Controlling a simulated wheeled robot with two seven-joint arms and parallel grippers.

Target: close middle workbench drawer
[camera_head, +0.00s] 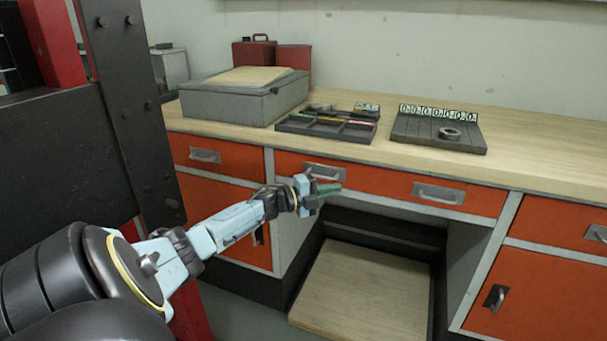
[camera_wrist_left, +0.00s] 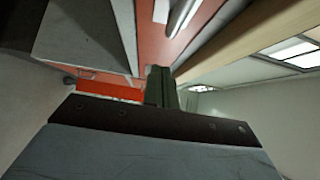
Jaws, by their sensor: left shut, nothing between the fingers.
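The middle workbench drawer (camera_head: 385,184) is a wide orange front with two metal handles, the left handle (camera_head: 325,172) and the right handle (camera_head: 438,193). It lies under the bench top and looks about flush with the bench; a small gap cannot be ruled out. My left gripper (camera_head: 330,188) is shut and empty, in front of the drawer's lower left part, just below the left handle. Whether it touches cannot be told. In the left wrist view my shut fingers (camera_wrist_left: 160,86) point along the orange front (camera_wrist_left: 158,45), with a handle (camera_wrist_left: 182,17) above. My right gripper is not in view.
The wooden bench top (camera_head: 545,150) carries a grey box (camera_head: 240,102), a divided tray (camera_head: 328,127) and a dark plate with a ring (camera_head: 440,132). Below the drawer is an open bay with a wooden board (camera_head: 360,290). A dark post (camera_head: 135,110) stands at left.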

